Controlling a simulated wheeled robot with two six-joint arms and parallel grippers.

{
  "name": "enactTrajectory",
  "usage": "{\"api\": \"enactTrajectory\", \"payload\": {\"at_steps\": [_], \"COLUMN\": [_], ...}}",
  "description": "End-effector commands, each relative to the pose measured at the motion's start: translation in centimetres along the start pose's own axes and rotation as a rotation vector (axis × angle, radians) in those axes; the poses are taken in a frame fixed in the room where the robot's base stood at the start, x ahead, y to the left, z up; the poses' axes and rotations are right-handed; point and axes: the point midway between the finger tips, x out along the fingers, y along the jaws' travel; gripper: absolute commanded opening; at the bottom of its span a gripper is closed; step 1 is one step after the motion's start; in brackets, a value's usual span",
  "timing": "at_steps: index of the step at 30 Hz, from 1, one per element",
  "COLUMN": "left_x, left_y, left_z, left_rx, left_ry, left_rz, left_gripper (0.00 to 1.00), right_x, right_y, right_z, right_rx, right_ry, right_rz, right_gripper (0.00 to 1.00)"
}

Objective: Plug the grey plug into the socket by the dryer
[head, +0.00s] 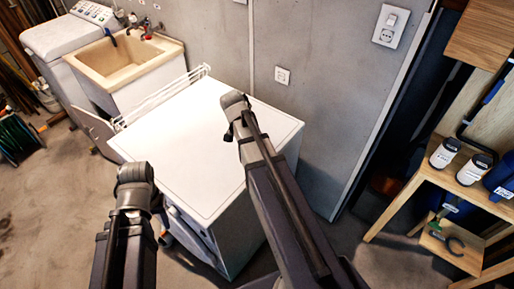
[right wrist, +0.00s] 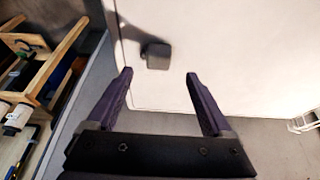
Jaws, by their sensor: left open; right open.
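The white dryer (head: 205,150) stands against the grey wall. A white socket (head: 282,76) is on the wall just above the dryer's back edge. My right gripper (head: 234,118) is over the dryer top. In the right wrist view its two fingers (right wrist: 160,75) are apart with nothing held between them. A small dark grey block (right wrist: 156,56) shows against the white surface beyond the fingertips; it may be the grey plug, but I cannot be sure. My left gripper (head: 138,180) is open near the dryer's front left, its fingers partly hidden.
A second wall plate with a switch (head: 390,25) is up to the right. A wire rack (head: 160,97) runs along the dryer's left side. A utility sink (head: 125,65) and a washing machine (head: 68,35) stand at left. A wooden shelf (head: 430,175) with cans is at right.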

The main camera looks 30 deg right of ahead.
Motion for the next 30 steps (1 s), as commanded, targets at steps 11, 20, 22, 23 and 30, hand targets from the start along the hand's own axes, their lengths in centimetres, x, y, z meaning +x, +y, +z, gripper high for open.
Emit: {"api": "enactTrajectory", "payload": {"at_steps": [11,20,22,23,30], "left_x": [0.3,3.4,4.2,4.5,4.8], "left_y": [0.0,0.3,0.4,0.4,0.5], "left_z": [0.0,-0.2,-0.2,-0.3,-0.3], "left_rx": [0.000,0.000,0.000,0.000,0.000], "left_ry": [0.000,0.000,0.000,0.000,0.000], "left_rz": [0.000,0.000,0.000,0.000,0.000], "left_gripper": [0.50,0.50,0.50,0.50,0.50], "right_x": [0.3,3.6,4.5,4.9,5.3], "right_y": [0.0,0.2,0.2,0.2,0.2], "right_z": [0.0,0.1,0.1,0.1,-0.1], "right_rx": [0.000,0.001,0.001,0.001,0.000], "right_ry": [0.000,0.000,0.000,0.000,0.000], "right_rz": [0.000,0.000,0.000,0.000,0.000], "right_gripper": [0.85,0.85,0.85,0.85,0.85]}}
